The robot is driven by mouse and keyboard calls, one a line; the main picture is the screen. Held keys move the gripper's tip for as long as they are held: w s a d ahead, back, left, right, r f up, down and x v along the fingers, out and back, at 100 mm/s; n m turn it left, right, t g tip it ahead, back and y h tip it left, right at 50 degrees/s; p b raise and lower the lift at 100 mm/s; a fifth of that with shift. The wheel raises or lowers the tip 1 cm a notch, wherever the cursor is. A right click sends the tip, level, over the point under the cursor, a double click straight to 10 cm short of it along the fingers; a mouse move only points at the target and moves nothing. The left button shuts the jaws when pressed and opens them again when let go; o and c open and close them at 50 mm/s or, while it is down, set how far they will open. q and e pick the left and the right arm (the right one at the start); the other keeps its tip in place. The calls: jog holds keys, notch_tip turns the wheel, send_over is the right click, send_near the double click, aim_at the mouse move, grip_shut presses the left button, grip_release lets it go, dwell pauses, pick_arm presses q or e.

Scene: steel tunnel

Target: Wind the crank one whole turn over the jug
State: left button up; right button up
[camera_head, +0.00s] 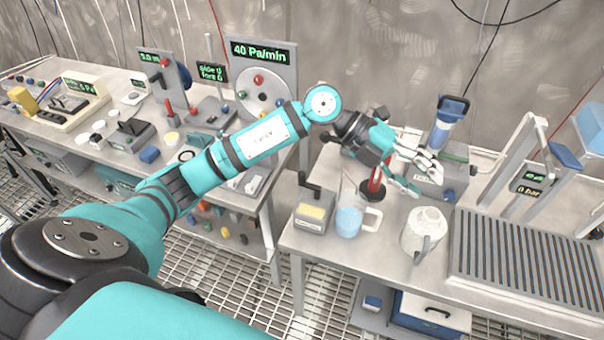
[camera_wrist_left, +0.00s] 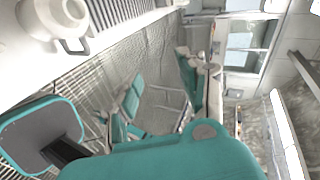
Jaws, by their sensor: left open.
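A small grey box with a black crank (camera_head: 309,186) on top and a pale yellow front panel stands at the left front of the right-hand table. Just right of it is a clear jug (camera_head: 349,221) with blue liquid and a handle on its right. My left gripper (camera_head: 418,178) is open and empty, past the jug to the right and back, apart from the crank. In the left wrist view, teal gripper parts fill the lower edge; neither crank nor jug can be made out there. My right gripper is not in view.
A white speckled pitcher (camera_head: 422,235) stands right of the jug. A red-and-black upright piece (camera_head: 374,184) is behind the jug. A blue cylinder device (camera_head: 445,122) stands behind my gripper. A ribbed grey plate (camera_head: 520,262) covers the right. A gap separates the two tables.

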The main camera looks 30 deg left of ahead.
pick_arm(q)
jog(key=w+a+f+n+y, duration=0.1)
jog(key=a+y, duration=0.3)
jog(key=a, duration=0.3)
jog(key=w+a+f+y, duration=0.2)
jog(key=a+y, duration=0.1)
jog(key=a, duration=0.3)
notch_tip(320, 180, up, 2)
jog(key=n+g+y, duration=0.2)
jog(key=n+y, duration=0.1)
jog(key=y, duration=0.3)
send_over(302, 173)
notch_tip(302, 173, down, 15)
jog(key=p, duration=0.3)
jog(key=shift+f, duration=0.7)
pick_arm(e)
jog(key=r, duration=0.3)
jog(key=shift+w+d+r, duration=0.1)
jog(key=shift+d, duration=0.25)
pick_arm(q)
grip_shut()
